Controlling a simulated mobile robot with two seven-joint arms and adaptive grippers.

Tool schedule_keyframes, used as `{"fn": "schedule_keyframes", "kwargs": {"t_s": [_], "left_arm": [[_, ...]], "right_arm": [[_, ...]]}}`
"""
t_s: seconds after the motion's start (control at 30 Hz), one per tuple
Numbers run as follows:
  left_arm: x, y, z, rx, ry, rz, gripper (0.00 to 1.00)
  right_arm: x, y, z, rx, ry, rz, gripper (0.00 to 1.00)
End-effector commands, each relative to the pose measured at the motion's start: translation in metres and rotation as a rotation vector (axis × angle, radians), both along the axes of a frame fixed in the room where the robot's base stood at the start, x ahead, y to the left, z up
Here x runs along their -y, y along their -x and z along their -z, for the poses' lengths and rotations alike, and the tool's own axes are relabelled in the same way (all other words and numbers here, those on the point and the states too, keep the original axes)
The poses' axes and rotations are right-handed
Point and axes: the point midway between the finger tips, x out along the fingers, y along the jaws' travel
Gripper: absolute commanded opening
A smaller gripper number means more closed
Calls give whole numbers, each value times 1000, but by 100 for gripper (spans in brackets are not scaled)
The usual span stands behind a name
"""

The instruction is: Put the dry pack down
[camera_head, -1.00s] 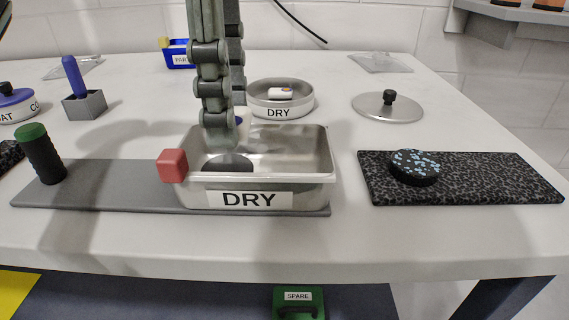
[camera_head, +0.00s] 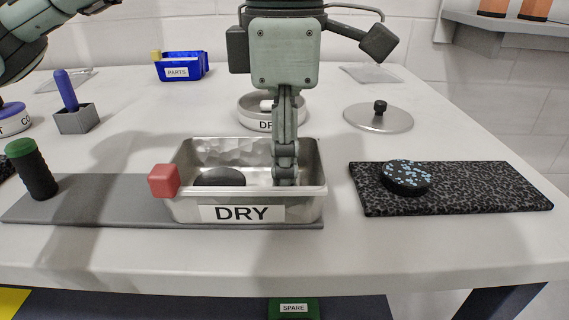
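A steel pan labelled DRY (camera_head: 190,207) sits on a grey mat. A dark oval piece (camera_head: 219,177) lies inside at its left. A round grey dish, also labelled DRY (camera_head: 247,112), stands behind and holds a small white item (camera_head: 266,104), partly hidden by my gripper. I cannot tell which thing is the dry pack. My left gripper (camera_head: 285,178) points straight down with its fingertips inside the right part of the pan, right of the dark piece. Its fingers show edge-on, so their opening and anything between them are hidden. My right gripper is not in view.
A red cube (camera_head: 164,180) is at the pan's left front corner. A green-topped black cylinder (camera_head: 31,168) stands on the mat's left (camera_head: 100,205). A speckled slab (camera_head: 470,190) bears a black disc (camera_head: 405,177). A round lid (camera_head: 378,118) and blue PARTS bin (camera_head: 181,68) lie behind.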

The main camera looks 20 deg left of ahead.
Motion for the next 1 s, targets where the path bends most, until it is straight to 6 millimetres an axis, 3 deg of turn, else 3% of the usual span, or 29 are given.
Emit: {"fn": "schedule_keyframes", "kwargs": {"t_s": [0.23,0.27,0.3,0.67,0.77,1.0], "left_arm": [[0,0,4,0,0,0,27],[0,0,3,0,0,0,44],[0,0,3,0,0,0,49],[0,0,0,0,0,0,49],[1,0,-8,2,1,0,49],[1,0,-60,4,2,-1,49]], "right_arm": [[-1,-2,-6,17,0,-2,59],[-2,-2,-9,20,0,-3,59],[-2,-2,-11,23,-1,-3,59],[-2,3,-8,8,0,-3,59],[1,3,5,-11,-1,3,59],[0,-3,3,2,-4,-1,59]]}}
